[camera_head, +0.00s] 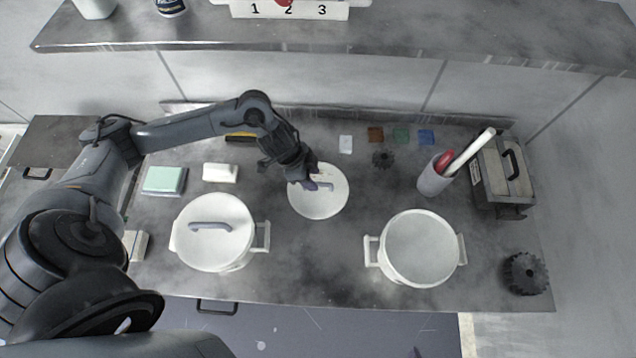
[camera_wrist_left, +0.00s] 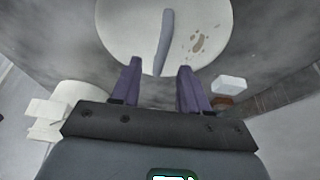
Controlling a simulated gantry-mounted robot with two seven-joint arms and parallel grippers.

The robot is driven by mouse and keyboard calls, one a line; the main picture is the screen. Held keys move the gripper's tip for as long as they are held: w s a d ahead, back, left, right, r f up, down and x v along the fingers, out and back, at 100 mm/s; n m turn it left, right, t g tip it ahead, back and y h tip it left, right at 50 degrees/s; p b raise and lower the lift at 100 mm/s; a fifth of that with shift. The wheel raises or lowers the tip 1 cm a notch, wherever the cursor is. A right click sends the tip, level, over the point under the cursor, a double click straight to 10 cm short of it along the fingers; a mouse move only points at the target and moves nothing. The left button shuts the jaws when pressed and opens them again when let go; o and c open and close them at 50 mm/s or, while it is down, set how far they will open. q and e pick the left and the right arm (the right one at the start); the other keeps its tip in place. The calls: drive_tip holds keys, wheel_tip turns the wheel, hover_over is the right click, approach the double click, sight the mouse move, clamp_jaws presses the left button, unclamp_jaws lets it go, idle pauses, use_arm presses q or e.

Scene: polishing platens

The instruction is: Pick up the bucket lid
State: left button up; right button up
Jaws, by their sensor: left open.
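A loose round white bucket lid (camera_head: 331,203) with a grey bar handle (camera_head: 324,186) lies on the grey bench, between two white buckets. My left gripper (camera_head: 311,184) is over the lid's upper left part, beside the handle. In the left wrist view the lid (camera_wrist_left: 120,32) fills the top, with brown specks on it. The handle (camera_wrist_left: 166,35) points down towards the gap between the open purple fingers of my left gripper (camera_wrist_left: 159,68), which hold nothing. The exact height above the handle is hard to tell. My right gripper is not in view.
A lidded white bucket (camera_head: 222,249) stands left, an uncovered one (camera_head: 418,248) right. Around them are a cup with tools (camera_head: 432,180), a metal box (camera_head: 504,178), a black gear (camera_head: 524,274), coloured squares (camera_head: 400,135) and a green-topped block (camera_head: 164,180). A shelf (camera_head: 430,40) runs behind.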

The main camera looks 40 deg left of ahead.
sight(317, 183)
use_arm(q)
drive_tip(key=shift+w+d+f, duration=0.1)
drive_tip(key=shift+w+f, duration=0.05)
drive_tip(key=shift+f, duration=0.35)
drive_tip(key=b+x, duration=0.1)
drive_tip(key=x, duration=0.3)
drive_tip(key=shift+f+b, duration=0.1)
drive_tip(key=shift+b, duration=0.3)
clamp_jaws()
